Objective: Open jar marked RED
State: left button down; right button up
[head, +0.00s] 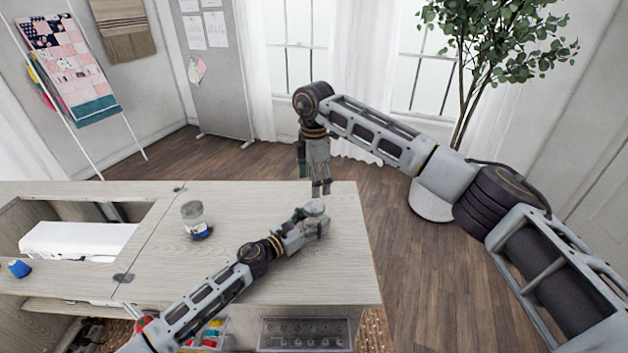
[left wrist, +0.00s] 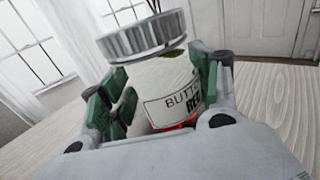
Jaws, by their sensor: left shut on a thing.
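The jar marked RED (left wrist: 170,90) stands close in the left wrist view, with a silver ridged lid (left wrist: 143,36) on it. Its white label reads "BUTT…" and "RED", partly cut off, and red contents show low down. My left gripper (head: 318,222) is shut on the jar body, green pads on both sides, below the lid. In the head view the jar (head: 314,207) is at the far right part of the cabinet top. My right gripper (head: 321,192) points down just behind the jar, apart from it; its fingers are too small to judge.
A second lidded jar (head: 194,222) stands on the cabinet top (head: 160,265) to the left. A white sewing machine (head: 75,240) lies in the recess, with a blue item (head: 19,269) nearby. A plant (head: 490,50) stands behind my right arm.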

aim_at(314, 205)
jog(key=shift+m, duration=2.3)
jog(key=shift+f, duration=0.2)
jog(key=shift+f, duration=3.85)
jog(key=shift+c, duration=0.3)
jog(key=c, duration=1)
jog(key=shift+n, duration=0.3)
